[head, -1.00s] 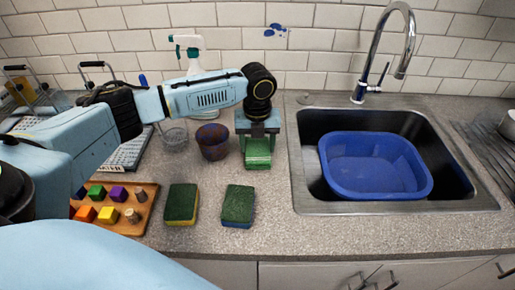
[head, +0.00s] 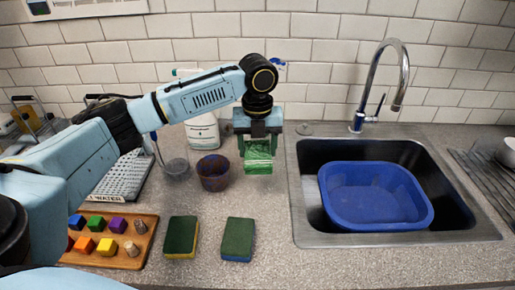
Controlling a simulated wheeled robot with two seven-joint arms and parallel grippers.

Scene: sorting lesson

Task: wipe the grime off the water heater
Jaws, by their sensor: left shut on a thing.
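My left gripper (head: 258,124) points down over the back of the counter, left of the sink. It is shut on a green cloth-like thing (head: 258,150), which hangs below the fingers. A white panel (head: 95,9) with a dark patch shows at the top left edge of the head view; it is cut off, and I cannot tell whether it is the water heater. My right gripper is not in view.
Two green-topped sponges (head: 181,237) (head: 238,239) lie at the front. A dark bowl (head: 213,174), a clear glass (head: 176,167) and a white spray bottle (head: 203,132) stand near my arm. A block tray (head: 140,250) lies left; a blue basin (head: 375,195) sits in the sink (head: 310,236).

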